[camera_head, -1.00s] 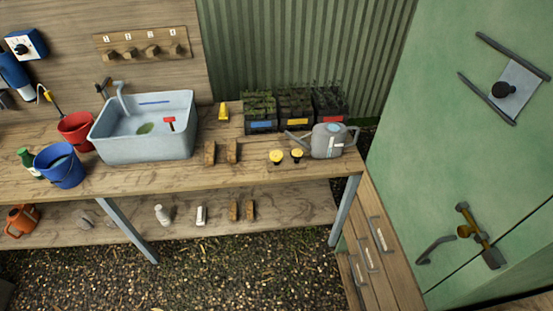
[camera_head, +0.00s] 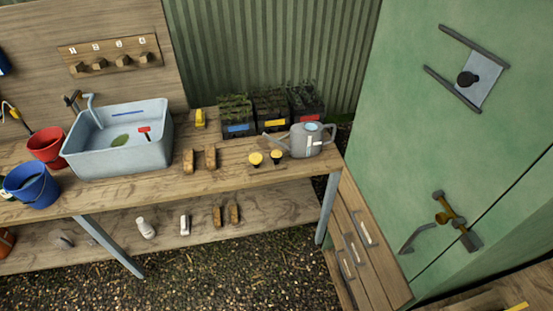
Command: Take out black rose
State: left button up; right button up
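No black rose can be made out in the head view. Three dark plant crates with green seedlings stand at the back of the wooden bench: one with a blue label (camera_head: 238,129), one with a yellow label (camera_head: 272,124) and one with a red label (camera_head: 308,112). A large green cabinet (camera_head: 400,150) stands at the right, its doors shut, with a brass-coloured latch (camera_head: 447,210) and a dark handle. A wooden drawer unit (camera_head: 362,245) stands between the bench and the cabinet, its drawers apparently closed. Neither of my grippers shows.
On the bench (camera_head: 225,178) are a grey sink (camera_head: 85,158), a watering can (camera_head: 310,146), a red bucket (camera_head: 47,147), a blue bucket (camera_head: 35,195) and yellow-topped items. Small items lie on the lower shelf (camera_head: 190,247). The gravel floor (camera_head: 230,288) in front is clear.

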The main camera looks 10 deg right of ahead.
aim_at(275, 156)
jog(key=i+j, duration=0.1)
jog(key=i, duration=0.3)
jog(key=i+j, duration=0.1)
jog(key=i, duration=0.35)
